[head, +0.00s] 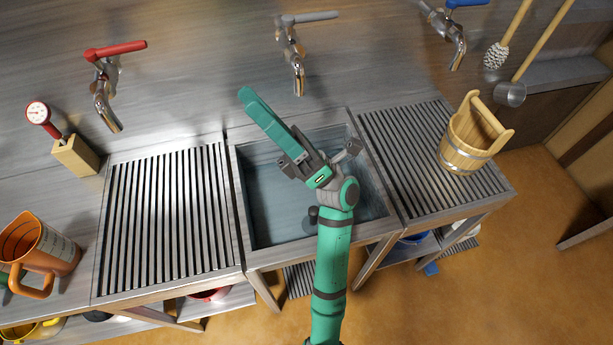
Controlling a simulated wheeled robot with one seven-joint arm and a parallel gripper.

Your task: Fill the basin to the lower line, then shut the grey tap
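The grey tap (292,45) is on the back wall above the basin, its grey lever (312,17) pointing right. I see no stream from its spout. The basin (242,195) is sunk in the counter below it, with a bluish-grey inside. I cannot tell the water level, and no marked line can be made out. A dark round thing (312,215) lies low in the basin, partly behind my arm. My gripper (248,97) is over the basin's back left edge, below and left of the tap and apart from it. Its teal fingers lie together, empty.
A red-handled tap (104,85) is left, a blue-handled tap (448,30) right. Slatted drainboards (165,215) flank the basin. A wooden bucket (465,145) stands on the right one. An orange jug (45,250) and a dial gauge (38,113) on a wooden block are at left.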

